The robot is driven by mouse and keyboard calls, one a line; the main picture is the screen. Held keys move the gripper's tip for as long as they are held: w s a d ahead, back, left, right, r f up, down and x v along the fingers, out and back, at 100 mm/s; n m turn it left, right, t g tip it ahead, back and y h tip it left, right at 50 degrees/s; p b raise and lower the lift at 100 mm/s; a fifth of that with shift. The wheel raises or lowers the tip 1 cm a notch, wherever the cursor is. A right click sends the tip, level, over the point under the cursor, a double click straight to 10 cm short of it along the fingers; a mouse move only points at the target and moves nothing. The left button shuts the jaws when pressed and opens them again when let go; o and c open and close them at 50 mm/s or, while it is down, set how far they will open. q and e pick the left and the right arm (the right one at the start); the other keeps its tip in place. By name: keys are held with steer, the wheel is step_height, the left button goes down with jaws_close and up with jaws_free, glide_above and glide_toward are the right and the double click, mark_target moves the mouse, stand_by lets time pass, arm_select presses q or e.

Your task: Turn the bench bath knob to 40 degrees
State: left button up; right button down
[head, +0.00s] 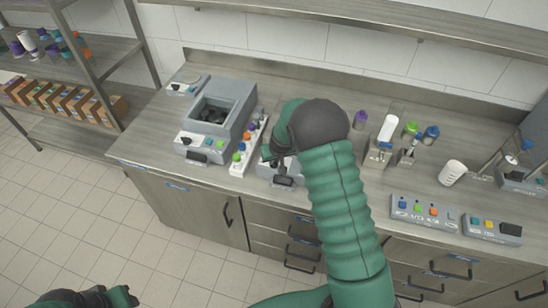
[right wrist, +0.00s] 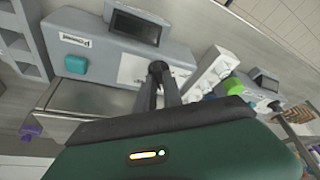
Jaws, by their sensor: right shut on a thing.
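My right gripper (right wrist: 160,72) reaches down to the front panel of a grey bench device (right wrist: 185,62). Its two dark fingers are closed together at a small dark knob on the white dial plate (right wrist: 140,72); the fingers cover most of the knob and its angle cannot be read. The panel also has a dark display (right wrist: 135,27) and a teal button (right wrist: 75,65). In the head view my right arm and hand cover much of this device (head: 265,170). My left gripper (head: 122,297) is low at the bottom left, away from the bench; its jaw opening is unclear.
Right are a white cup (head: 452,173), several coloured-lid containers and button boxes (head: 425,212). A shelf rack (head: 105,50) stands far left.

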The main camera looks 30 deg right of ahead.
steer(key=shift+s+f+m, duration=0.15)
steer(key=shift+m, duration=0.35)
steer(key=c, duration=1.5)
jaws_free()
steer(key=shift+r, duration=0.35)
steer(key=v, duration=1)
steer(key=b+v, duration=0.1)
steer(key=v, duration=0.5)
steer(key=shift+a+r, duration=0.1)
steer(key=shift+a, duration=0.2)
steer(key=shift+d, duration=0.1)
